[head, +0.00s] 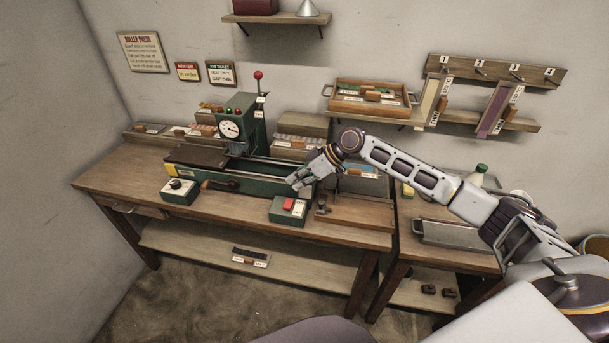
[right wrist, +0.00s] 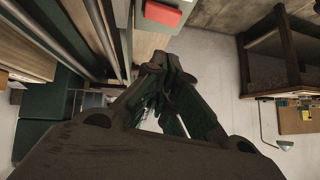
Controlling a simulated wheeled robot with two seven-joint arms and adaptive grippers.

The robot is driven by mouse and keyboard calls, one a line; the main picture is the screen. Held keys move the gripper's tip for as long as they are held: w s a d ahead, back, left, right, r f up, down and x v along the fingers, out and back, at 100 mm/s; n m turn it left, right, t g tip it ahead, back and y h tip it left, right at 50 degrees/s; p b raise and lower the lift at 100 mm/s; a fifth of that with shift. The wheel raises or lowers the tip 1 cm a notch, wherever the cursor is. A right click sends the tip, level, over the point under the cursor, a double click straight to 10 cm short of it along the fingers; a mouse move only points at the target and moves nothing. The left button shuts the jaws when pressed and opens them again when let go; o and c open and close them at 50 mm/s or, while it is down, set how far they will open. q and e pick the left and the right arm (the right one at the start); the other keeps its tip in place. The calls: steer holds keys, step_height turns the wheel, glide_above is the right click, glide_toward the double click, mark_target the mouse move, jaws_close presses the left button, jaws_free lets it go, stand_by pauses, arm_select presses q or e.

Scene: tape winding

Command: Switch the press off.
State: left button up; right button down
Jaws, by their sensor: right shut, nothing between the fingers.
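The green roller press (head: 236,130) stands on the wooden table, with a round dial, small red and green lamps and a red-knobbed lever on top. A green switch box (head: 284,212) with a red button (head: 288,205) sits at the table's front edge. The red button also shows at the top of the right wrist view (right wrist: 163,14). My right gripper (head: 295,186) is shut and empty, just above and behind the switch box in the head view; I cannot tell whether it touches. Its closed fingers (right wrist: 155,66) show below the button in the wrist view. My left gripper is out of view.
A second green box with a black knob (head: 178,186) stands at the table's front left. A wooden tray (head: 352,213) lies right of the switch box. A side table (head: 440,240) stands at right. Shelves and a tool rack (head: 500,72) are on the wall.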

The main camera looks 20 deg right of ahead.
mark_target(289, 204)
steer(key=x, duration=0.3)
steer(key=shift+a+f, duration=0.1)
steer(key=shift+a, duration=0.1)
step_height(289, 204, down, 3)
steer(key=shift+s+a+r+p, duration=0.1)
steer(key=shift+s+p, duration=0.05)
steer(key=shift+p, duration=0.15)
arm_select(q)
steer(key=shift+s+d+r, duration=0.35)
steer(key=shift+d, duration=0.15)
arm_select(e)
steer(key=shift+s+f, duration=0.1)
steer(key=shift+f, duration=0.55)
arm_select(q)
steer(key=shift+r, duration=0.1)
arm_select(e)
steer(key=shift+f, duration=0.1)
